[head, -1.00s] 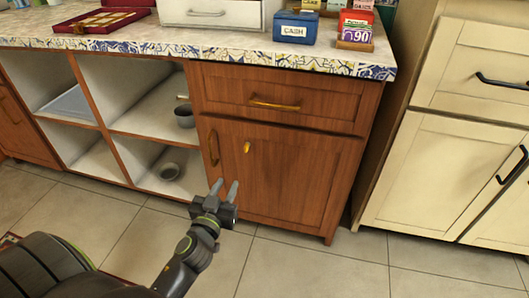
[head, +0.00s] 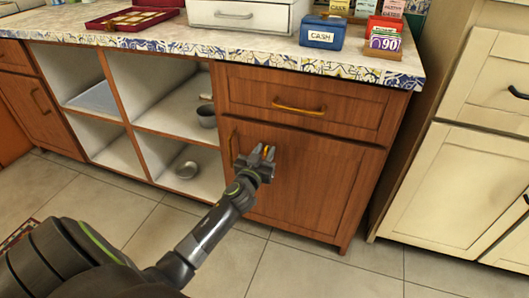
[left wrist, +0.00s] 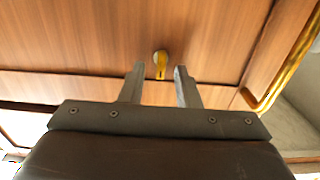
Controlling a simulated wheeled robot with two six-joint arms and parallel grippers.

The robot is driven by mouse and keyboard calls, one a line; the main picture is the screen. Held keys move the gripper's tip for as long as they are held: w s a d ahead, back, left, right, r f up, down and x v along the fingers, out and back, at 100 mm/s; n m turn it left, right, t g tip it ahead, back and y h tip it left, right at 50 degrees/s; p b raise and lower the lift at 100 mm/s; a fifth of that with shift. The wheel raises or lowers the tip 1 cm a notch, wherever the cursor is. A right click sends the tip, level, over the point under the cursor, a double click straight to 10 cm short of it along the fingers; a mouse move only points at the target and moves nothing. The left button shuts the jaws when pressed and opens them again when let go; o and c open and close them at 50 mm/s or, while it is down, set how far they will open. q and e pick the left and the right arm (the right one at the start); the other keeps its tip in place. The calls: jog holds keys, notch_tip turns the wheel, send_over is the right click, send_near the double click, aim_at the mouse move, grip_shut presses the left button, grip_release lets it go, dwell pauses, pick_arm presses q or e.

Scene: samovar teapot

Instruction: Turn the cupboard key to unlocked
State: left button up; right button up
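The brass cupboard key (left wrist: 160,62) sticks out of the brown wooden cupboard door (head: 310,185). In the left wrist view it shows just beyond and between my two fingertips. My left gripper (head: 263,155) is open in front of the door, with its fingers pointing at the key; it also shows in the left wrist view (left wrist: 158,70). In the head view the key (head: 267,149) is mostly hidden by the fingers. I cannot tell whether the fingers reach around the key. My right gripper is not in view.
A brass door handle (head: 233,149) is left of the key. A drawer with a brass handle (head: 299,108) is above. Open shelves (head: 170,150) holding pots are at left. The countertop (head: 270,50) overhangs above. The tiled floor in front is clear.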

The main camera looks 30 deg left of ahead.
pick_arm(q)
jog(key=shift+w, duration=0.2)
grip_shut()
